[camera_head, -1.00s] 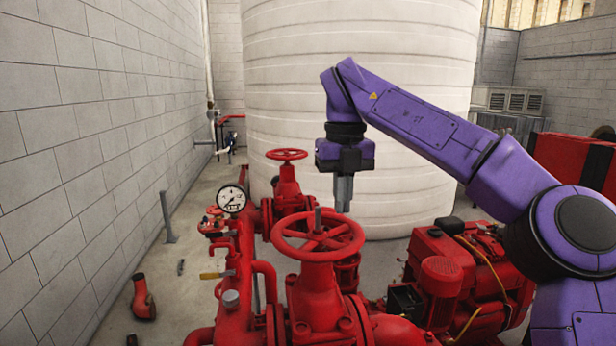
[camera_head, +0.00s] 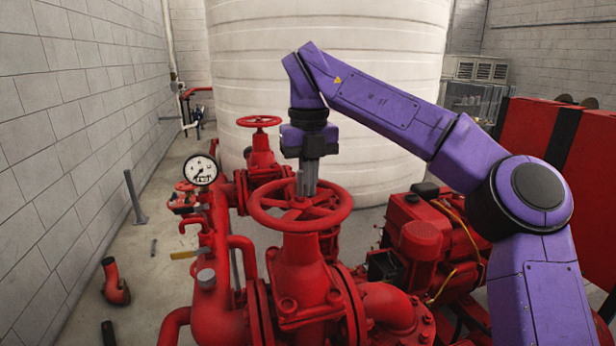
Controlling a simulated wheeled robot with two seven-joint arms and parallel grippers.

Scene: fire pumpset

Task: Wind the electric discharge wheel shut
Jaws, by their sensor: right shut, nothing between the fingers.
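Two red handwheels show on red valves. The larger, nearer wheel (camera_head: 338,213) lies flat on top of its valve, with a grey stem rising from its hub. The smaller wheel (camera_head: 259,121) stands further back on the left. Which one is the electric discharge wheel I cannot tell from labels. My right gripper (camera_head: 308,192) points straight down, shut and empty. Its fingertips are over the near wheel, just beside the stem and near the hub; whether they touch it I cannot tell. My left gripper is not in view.
A pressure gauge (camera_head: 200,170) stands on the red pipework at left. A red engine (camera_head: 421,239) sits to the right. A large white tank (camera_head: 330,60) rises behind the valves.

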